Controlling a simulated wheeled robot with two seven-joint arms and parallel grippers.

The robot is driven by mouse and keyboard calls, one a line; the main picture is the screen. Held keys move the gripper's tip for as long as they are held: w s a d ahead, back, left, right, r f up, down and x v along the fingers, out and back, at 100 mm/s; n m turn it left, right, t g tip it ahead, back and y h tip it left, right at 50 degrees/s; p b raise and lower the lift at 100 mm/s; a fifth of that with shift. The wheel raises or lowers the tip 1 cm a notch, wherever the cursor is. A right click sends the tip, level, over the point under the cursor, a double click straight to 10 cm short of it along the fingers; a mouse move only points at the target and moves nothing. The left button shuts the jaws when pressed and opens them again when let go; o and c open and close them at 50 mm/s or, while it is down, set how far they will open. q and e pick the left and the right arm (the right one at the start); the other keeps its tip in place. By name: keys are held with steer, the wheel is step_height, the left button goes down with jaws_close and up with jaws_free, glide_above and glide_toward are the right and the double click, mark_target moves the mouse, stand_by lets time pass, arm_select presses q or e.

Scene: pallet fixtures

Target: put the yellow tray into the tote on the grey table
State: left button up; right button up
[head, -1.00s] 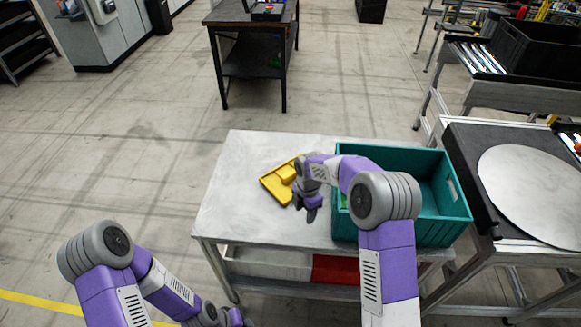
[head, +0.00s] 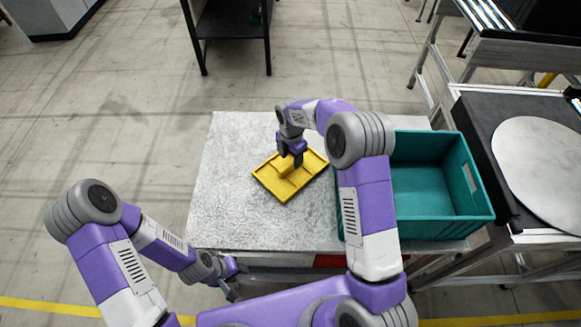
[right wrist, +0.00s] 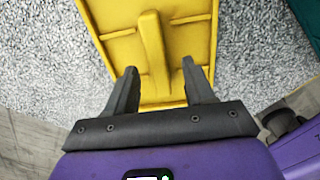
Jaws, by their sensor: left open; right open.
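The yellow tray (head: 284,187) lies flat on the grey table (head: 229,160), left of the teal tote (head: 436,184). The tray also shows in the right wrist view (right wrist: 182,50), with a raised yellow ridge along its middle. My right gripper (head: 292,160) is over the tray and points down at it. In the right wrist view my right gripper (right wrist: 158,75) is open, its fingers on either side of the ridge and not closed on it. My left gripper (head: 233,278) is open and empty, low beside the table's front edge. Part of the tote is hidden behind my right arm.
A round metal disc (head: 548,165) lies on a black-topped stand to the right of the tote. A dark table (head: 230,30) stands farther back. The grey table's left part is clear.

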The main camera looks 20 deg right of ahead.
mark_target(291, 162)
step_height(291, 162, down, 4)
steer(key=shift+w+f, duration=0.1)
steer(key=shift+w, duration=0.05)
jaws_close()
